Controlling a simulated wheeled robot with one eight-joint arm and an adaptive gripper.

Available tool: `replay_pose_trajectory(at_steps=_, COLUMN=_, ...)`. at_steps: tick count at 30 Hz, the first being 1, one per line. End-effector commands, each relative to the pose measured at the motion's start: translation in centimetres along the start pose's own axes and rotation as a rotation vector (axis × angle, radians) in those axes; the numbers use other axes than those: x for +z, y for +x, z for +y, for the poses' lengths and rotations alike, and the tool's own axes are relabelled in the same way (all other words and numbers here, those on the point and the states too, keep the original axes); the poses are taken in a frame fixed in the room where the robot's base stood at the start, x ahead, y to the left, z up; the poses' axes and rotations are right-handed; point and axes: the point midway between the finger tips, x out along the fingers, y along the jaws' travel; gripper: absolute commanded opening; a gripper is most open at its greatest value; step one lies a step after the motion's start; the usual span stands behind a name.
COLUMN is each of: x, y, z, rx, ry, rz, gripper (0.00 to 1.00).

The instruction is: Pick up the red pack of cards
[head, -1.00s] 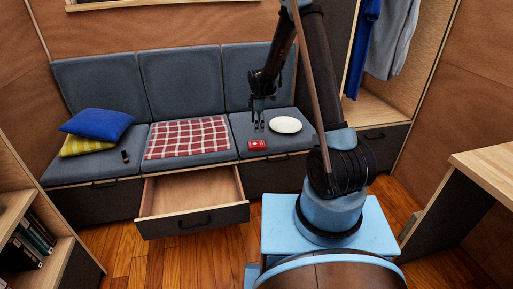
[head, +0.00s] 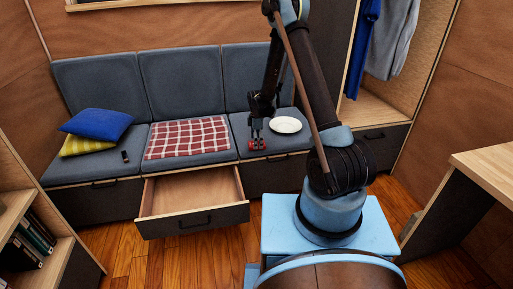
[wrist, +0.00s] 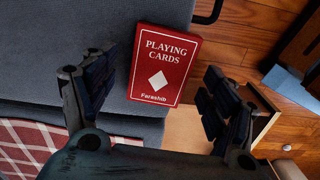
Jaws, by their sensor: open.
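The red pack of cards (wrist: 164,65) lies flat on the grey seat cushion near its front edge, its "PLAYING CARDS" face up. In the head view the pack (head: 256,146) is partly hidden behind my gripper (head: 257,140). In the wrist view my gripper (wrist: 155,95) is open, with one finger to the left of the pack and the other to the right. Nothing is held between the fingers. The pack shows ahead of and between the fingertips; I cannot tell whether they touch it or the cushion.
A white plate (head: 285,125) lies on the cushion just right of my gripper. A red checked cloth (head: 187,137) lies to the left. An open drawer (head: 192,215) juts out below the seat. A dark remote-like object (head: 125,156) and two pillows (head: 97,124) are farther left.

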Motion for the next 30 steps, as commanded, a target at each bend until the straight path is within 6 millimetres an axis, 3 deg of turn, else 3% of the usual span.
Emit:
replay_pose_trajectory(at_steps=12, x=0.02, y=1.06, z=-0.02, rx=0.0, ry=0.0, rz=0.0, gripper=0.78)
replay_pose_trajectory(at_steps=18, x=0.02, y=1.04, z=-0.02, rx=0.0, ry=0.0, rz=0.0, gripper=0.33)
replay_pose_trajectory(at_steps=19, x=0.02, y=1.04, z=-0.02, rx=0.0, ry=0.0, rz=0.0, gripper=0.3)
replay_pose_trajectory(at_steps=30, x=0.02, y=0.74, z=-0.03, rx=0.0, ry=0.0, rz=0.0, gripper=0.29)
